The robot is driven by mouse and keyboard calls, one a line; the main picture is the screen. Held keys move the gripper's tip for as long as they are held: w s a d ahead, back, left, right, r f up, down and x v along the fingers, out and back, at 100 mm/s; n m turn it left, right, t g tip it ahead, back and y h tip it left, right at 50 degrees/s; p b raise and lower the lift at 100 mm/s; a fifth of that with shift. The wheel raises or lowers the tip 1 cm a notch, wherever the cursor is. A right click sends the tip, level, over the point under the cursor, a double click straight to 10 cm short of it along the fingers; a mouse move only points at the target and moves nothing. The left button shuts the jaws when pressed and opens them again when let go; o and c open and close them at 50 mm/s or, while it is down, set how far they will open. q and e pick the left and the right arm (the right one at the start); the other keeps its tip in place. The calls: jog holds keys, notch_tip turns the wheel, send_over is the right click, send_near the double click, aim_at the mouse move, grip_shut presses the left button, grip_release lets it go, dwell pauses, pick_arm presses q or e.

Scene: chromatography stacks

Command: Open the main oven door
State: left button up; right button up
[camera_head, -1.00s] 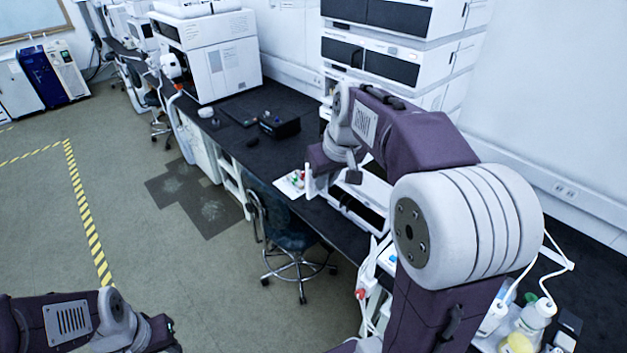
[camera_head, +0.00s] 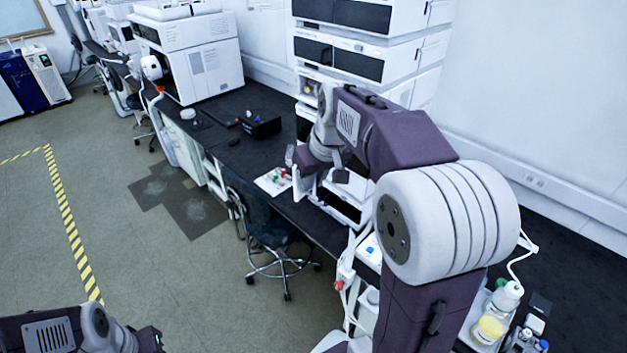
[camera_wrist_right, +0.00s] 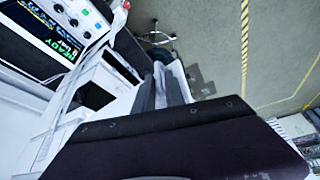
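A tall stack of white instruments with dark front panels (camera_head: 340,55) stands on the black bench at upper centre. A white unit with a lit READY display (camera_wrist_right: 68,40) fills the upper left of the right wrist view. I cannot tell which panel is the main oven door. My right gripper (camera_wrist_right: 161,90) reaches in front of the stack's lower units. Its two fingers stand apart, with a pale strip showing between them. My arm hides much of the lower stack in the head view. My left arm (camera_head: 55,335) is low at the left edge; its fingers are not clear.
A blue-black stool (camera_head: 265,225) stands against the bench front. A large white instrument (camera_head: 205,65) and a small black box (camera_head: 260,125) are farther along the black bench (camera_head: 215,140). Bottles (camera_head: 490,328) stand at lower right. The floor at left is clear.

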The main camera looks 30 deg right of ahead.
jog(key=shift+o, duration=1.1)
jog(key=shift+d+r, duration=0.1)
jog(key=shift+d, duration=0.05)
pick_arm(q)
jog(key=shift+d, duration=0.3)
pick_arm(e)
jog(key=shift+s+d, duration=0.1)
jog(key=shift+d, duration=0.1)
pick_arm(q)
jog(key=shift+a+f+b, duration=0.1)
jog(key=shift+f+b, duration=0.4)
jog(key=shift+b, duration=0.05)
pick_arm(e)
jog(key=v, duration=0.9)
pick_arm(q)
jog(key=shift+f, duration=0.1)
